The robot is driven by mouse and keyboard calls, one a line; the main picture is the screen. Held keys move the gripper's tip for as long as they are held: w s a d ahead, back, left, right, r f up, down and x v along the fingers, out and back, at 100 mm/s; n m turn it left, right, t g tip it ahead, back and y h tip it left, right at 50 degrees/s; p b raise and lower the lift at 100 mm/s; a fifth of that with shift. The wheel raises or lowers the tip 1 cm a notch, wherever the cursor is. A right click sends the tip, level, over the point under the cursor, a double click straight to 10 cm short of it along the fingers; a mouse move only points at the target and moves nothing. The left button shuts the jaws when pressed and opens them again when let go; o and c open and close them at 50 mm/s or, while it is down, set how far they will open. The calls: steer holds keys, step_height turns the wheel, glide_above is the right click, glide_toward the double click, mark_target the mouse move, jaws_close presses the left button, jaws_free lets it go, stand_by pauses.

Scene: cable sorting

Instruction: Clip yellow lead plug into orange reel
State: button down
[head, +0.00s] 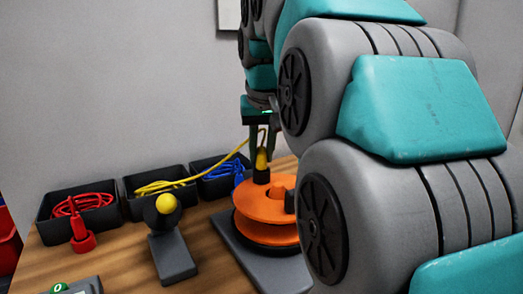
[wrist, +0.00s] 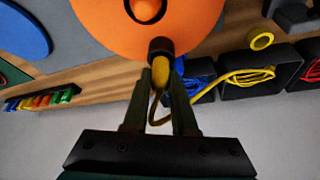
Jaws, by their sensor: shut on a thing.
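The orange reel (head: 262,208) stands on a grey base at the right of the wooden table; it also shows in the wrist view (wrist: 190,22). A dark clip (head: 261,176) is at its rim, also in the wrist view (wrist: 160,45). My gripper (head: 262,148) is above it, shut on the yellow lead plug (head: 261,160). In the wrist view the plug (wrist: 162,70) lines up with the clip, its end at or in the clip's mouth; I cannot tell how deep. The yellow cable (head: 210,165) runs back to the middle bin (head: 158,207).
Bins with red cable (head: 85,200) and blue cable (head: 222,168) flank the middle bin. A red plug (head: 82,240) stands in front of the left one. My arm hides the right side.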

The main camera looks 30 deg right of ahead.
stand_by(0.4)
steer(key=c, duration=0.6)
jaws_free()
steer(key=shift+c, duration=0.2)
steer(key=v, duration=0.7)
steer(key=shift+r+p, duration=0.3)
steer(key=shift+r, duration=0.05)
steer(key=shift+s, duration=0.15)
